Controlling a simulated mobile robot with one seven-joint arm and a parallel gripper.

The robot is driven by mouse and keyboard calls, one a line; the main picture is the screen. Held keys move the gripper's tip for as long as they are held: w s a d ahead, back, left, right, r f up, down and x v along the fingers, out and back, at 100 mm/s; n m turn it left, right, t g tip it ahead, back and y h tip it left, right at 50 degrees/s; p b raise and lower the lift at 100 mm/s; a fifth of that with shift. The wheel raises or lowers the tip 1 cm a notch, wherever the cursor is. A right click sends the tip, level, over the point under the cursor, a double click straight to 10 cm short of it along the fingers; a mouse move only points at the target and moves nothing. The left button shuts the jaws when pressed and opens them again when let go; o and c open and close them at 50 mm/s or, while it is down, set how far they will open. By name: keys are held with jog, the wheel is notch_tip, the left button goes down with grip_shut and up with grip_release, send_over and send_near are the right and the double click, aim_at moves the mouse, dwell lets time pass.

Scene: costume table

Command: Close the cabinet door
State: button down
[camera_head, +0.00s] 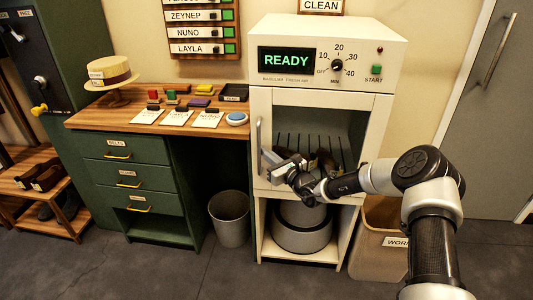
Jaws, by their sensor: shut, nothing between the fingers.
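The white cabinet (322,24) stands right of the desk, with a lit READY display, a dial and a START button on top. Its door (320,93) is a white frame around a large window, with a vertical handle (259,136) on the left side. The door looks flush or nearly flush with the front; I cannot tell whether it is fully shut. Dark slats and some brownish items show behind the window, partly hidden by my arm. My gripper (268,159) is shut and empty, in front of the door's lower left, near the handle. Contact is unclear.
Below the door, an open bay holds a grey drum (302,238). A grey bin (230,218) stands left of the cabinet, and a tan WORN bin (380,250) stands right, partly behind my arm. The green desk (133,176) is on the left. Floor in front is clear.

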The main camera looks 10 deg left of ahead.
jog(key=shift+w+r, duration=0.3)
jog(key=shift+r, duration=0.2)
jog(key=p+v, duration=0.4)
jog(key=v, duration=1.4)
jog(key=s+a+r+n+g+h, duration=0.1)
jog(key=s+a+r+n+g, duration=0.2)
jog(key=s+r+n+g, duration=0.5)
jog(key=s+a+r+n+g, duration=0.3)
jog(key=s+r+n+g, duration=0.15)
jog(key=s+n, duration=0.6)
jog(key=s+d+r+n+t+h, duration=0.2)
jog(key=s+d+r+n+h, duration=0.2)
jog(key=s+d, duration=0.4)
jog(key=s+d+r+n+t+h, duration=0.3)
jog(key=s+d+r+h, duration=0.4)
jog(key=d, duration=0.4)
jog(key=shift+s+d+r+n+h, duration=0.2)
jog(key=shift+s+r+n+h, duration=0.15)
jog(key=shift+r+n, duration=0.35)
